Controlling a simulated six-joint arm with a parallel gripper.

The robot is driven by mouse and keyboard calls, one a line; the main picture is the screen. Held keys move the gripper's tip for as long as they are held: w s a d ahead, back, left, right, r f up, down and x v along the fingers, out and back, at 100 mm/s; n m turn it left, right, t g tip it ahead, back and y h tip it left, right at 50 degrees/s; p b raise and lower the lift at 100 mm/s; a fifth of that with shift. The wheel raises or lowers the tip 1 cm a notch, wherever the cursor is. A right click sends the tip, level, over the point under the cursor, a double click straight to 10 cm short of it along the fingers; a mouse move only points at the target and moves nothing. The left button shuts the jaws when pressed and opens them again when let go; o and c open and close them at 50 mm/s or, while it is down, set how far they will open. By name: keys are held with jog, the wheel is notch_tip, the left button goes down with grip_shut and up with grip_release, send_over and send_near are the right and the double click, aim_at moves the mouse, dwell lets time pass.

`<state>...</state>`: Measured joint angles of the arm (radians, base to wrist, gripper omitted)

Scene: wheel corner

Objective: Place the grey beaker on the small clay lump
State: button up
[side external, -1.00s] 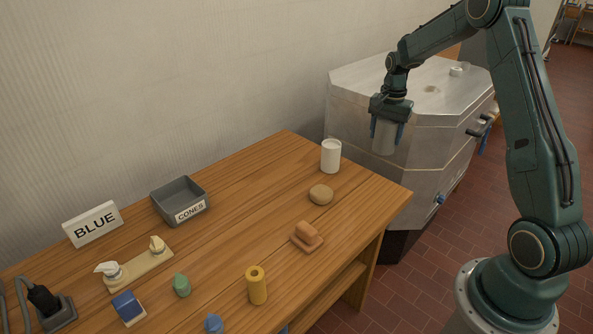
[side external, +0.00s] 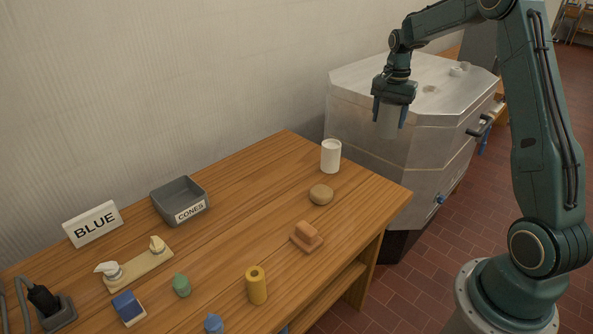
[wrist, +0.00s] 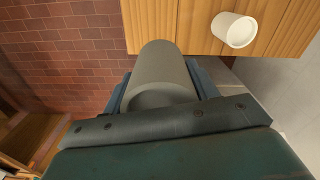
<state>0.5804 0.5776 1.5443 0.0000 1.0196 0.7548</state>
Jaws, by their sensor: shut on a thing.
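My gripper (side external: 390,112) is shut on the grey beaker (side external: 388,125), which hangs upright between its blue fingers. They are in the air beyond the table's right end, in front of the metal cabinet. In the wrist view, the beaker (wrist: 161,72) fills the space between the fingers. A small rounded tan clay lump (side external: 320,195) sits on the table near its right end, to the left of and below my gripper in the side view. Nothing is on top of it.
A white cup (side external: 331,157) stands behind the lump, and a brown block on a base (side external: 307,237) lies in front. A grey bin (side external: 180,202), yellow cylinder (side external: 256,286) and green piece (side external: 181,286) are further left. The wooden table (side external: 365,193) is bare right of the lump.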

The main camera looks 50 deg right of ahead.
jog(key=shift+w+a+r, duration=0.15)
jog(key=shift+w+a, duration=0.25)
jog(key=w+a+r, duration=0.2)
jog(key=w+a, duration=0.2)
jog(key=a, duration=0.3)
jog(key=w+a+r, duration=0.2)
jog(key=w+a, duration=0.2)
jog(key=a, duration=0.4)
jog(key=shift+w+a+r, duration=0.15)
jog(key=shift+w+r, duration=0.2)
jog(key=shift+w, duration=0.05)
jog(key=shift+f, duration=0.1)
notch_tip(320, 180, down, 20)
jog(key=shift+r, duration=0.15)
jog(key=shift+f, duration=0.6)
jog(key=o, duration=1.1)
